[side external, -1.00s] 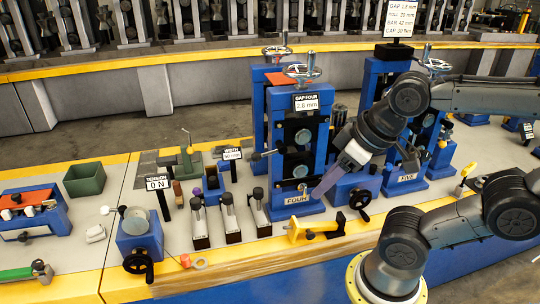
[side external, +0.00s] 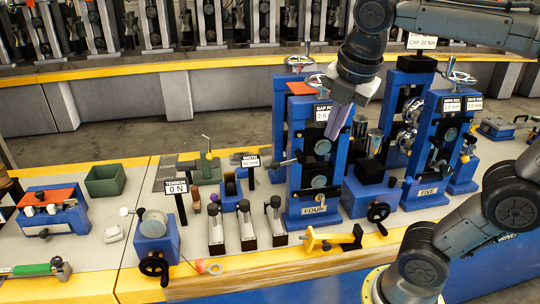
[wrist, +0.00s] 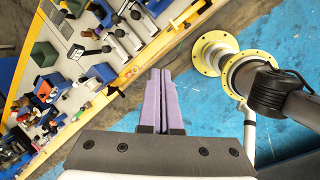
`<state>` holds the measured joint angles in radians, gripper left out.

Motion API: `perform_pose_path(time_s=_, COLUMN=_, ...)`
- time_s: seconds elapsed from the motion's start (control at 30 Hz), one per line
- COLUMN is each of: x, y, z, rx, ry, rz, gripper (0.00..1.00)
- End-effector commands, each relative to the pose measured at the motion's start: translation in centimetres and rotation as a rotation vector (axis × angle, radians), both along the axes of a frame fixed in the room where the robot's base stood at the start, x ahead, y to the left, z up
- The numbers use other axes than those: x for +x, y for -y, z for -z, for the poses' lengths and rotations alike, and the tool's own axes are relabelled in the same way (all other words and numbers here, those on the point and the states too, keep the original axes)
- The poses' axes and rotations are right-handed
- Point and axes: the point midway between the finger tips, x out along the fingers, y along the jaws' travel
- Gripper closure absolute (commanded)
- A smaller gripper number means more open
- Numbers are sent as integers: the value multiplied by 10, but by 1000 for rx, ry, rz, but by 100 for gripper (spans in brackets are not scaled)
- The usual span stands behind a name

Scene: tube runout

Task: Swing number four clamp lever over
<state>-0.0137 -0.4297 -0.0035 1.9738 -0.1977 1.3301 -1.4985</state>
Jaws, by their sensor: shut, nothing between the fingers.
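Stand four (side external: 314,170) is a blue frame with a "FOUR" plate (side external: 314,210) at its foot and a gap sign on top, partly covered by my wrist. A thin lever with a dark knob (side external: 272,166) sticks out from its left side; I cannot tell for sure that it is the clamp lever. My gripper (side external: 332,136) has purple fingers, shut and empty, pointing down in front of the upper right part of stand four. Whether they touch it is unclear. In the wrist view the closed fingers (wrist: 161,72) point toward the bench edge; the lever cannot be made out there.
Stand five (side external: 432,150) is to the right, with a black handwheel (side external: 378,212) between the stands. A yellow bracket-like part (side external: 332,240) lies in front of stand four. Several black-knobbed levers (side external: 246,225) stand to its left. Open air lies above the bench's front edge.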

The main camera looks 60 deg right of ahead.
Motion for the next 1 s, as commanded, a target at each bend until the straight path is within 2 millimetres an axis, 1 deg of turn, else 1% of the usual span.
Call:
perform_pose_path(time_s=0.03, x=13, y=3, z=-7, rx=-38, ry=-42, rz=-78, gripper=100)
perform_pose_path(time_s=0.2, x=54, y=13, z=-25, rx=-158, ry=-195, rz=-349, gripper=100)
perform_pose_path(time_s=0.33, x=88, y=19, z=-30, rx=-220, ry=-309, rz=-522, gripper=100)
perform_pose_path(time_s=0.43, x=115, y=22, z=-29, rx=-252, ry=-390, rz=-629, gripper=100)
perform_pose_path(time_s=0.6, x=160, y=24, z=-15, rx=-281, ry=-504, rz=-738, gripper=100)
perform_pose_path(time_s=0.73, x=188, y=23, z=2, rx=-283, ry=-551, rz=-750, gripper=100)
perform_pose_path(time_s=0.83, x=203, y=22, z=17, rx=-278, ry=-578, rz=-756, gripper=100)
perform_pose_path(time_s=0.9, x=208, y=21, z=28, rx=-272, ry=-599, rz=-761, gripper=100)
perform_pose_path(time_s=1.0, x=211, y=19, z=37, rx=-265, ry=-620, rz=-766, gripper=100)
